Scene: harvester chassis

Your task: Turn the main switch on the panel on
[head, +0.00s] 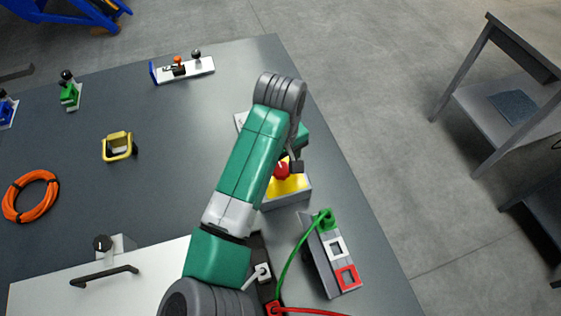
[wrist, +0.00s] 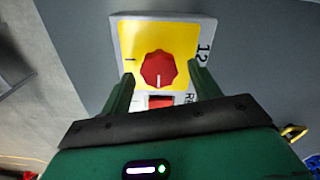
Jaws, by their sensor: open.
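The main switch is a red rotary knob (wrist: 158,70) on a yellow plate (wrist: 130,38) of a pale panel box. Its white pointer mark faces down in the wrist view, toward a red rectangular button (wrist: 160,101). An "I" is printed left of the knob and "12" to the right. In the head view the red knob (head: 281,170) shows partly behind my arm. My gripper (wrist: 161,74) is open, its green fingers on either side of the knob in the wrist view. I see no clear contact. In the head view my gripper (head: 297,158) is over the box, mostly hidden.
A grey box with red and white square frames (head: 341,262) and a green cable stands in front. A yellow handle (head: 118,147), an orange cable coil (head: 31,196) and a small lever unit (head: 183,69) sit on the grey surface. The table's right edge is close to the switch.

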